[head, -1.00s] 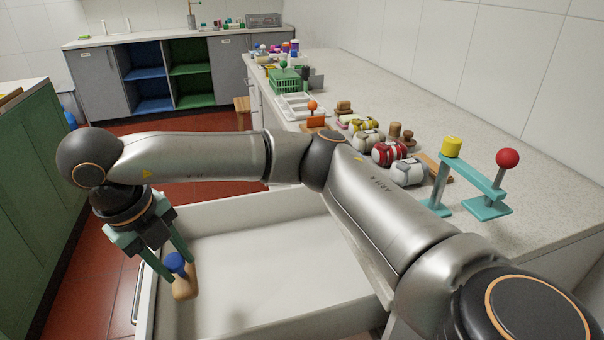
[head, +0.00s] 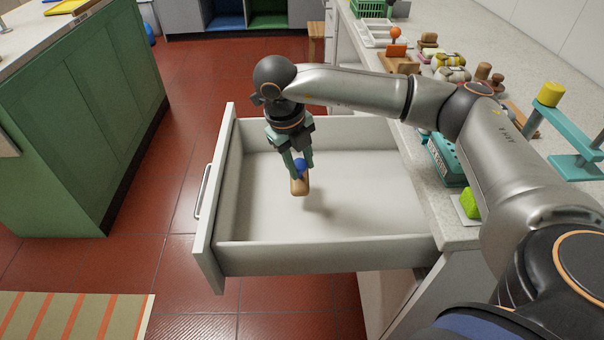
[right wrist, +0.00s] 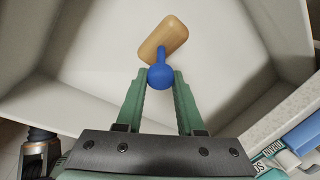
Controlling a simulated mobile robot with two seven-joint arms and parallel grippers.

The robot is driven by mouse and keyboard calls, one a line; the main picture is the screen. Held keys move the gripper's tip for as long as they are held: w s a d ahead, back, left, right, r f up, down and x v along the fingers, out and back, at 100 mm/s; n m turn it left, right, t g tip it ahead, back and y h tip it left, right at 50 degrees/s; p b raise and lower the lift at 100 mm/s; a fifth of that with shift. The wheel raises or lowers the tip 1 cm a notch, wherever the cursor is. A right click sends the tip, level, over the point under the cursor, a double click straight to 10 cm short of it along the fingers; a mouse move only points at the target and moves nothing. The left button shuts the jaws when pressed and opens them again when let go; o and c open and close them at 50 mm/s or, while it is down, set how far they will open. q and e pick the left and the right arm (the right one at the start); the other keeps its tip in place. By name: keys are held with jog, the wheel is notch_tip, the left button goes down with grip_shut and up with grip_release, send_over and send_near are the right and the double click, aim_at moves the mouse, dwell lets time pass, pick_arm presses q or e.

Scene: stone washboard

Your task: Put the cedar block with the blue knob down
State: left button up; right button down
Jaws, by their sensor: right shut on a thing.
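The cedar block (head: 299,187) with its blue knob (head: 300,167) hangs from my right gripper (head: 301,163) in the head view. My right gripper is shut on the blue knob, fingers pointing down. The block is over the open white drawer (head: 350,212), and a shadow lies on the drawer floor to its right, so it appears held above the floor. In the right wrist view the block (right wrist: 168,35) lies beyond the fingertips, with the blue knob (right wrist: 160,77) between the green fingers. My left gripper is not in view.
The drawer's walls stand around the block, and its floor is otherwise empty. The stone counter (head: 450,215) to the right carries a lime-green sponge-like thing (head: 470,203), a teal box (head: 446,160) and a teal stand (head: 575,160). A green cabinet (head: 85,120) stands at the left.

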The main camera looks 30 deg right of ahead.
aim_at(302, 187)
jog(key=shift+a+x, duration=0.2)
jog(key=shift+x, duration=1.6)
jog(key=shift+f, duration=0.15)
jog(key=c, duration=0.5)
grip_release()
jog(key=v, duration=1.2)
jog(key=shift+p, duration=0.4)
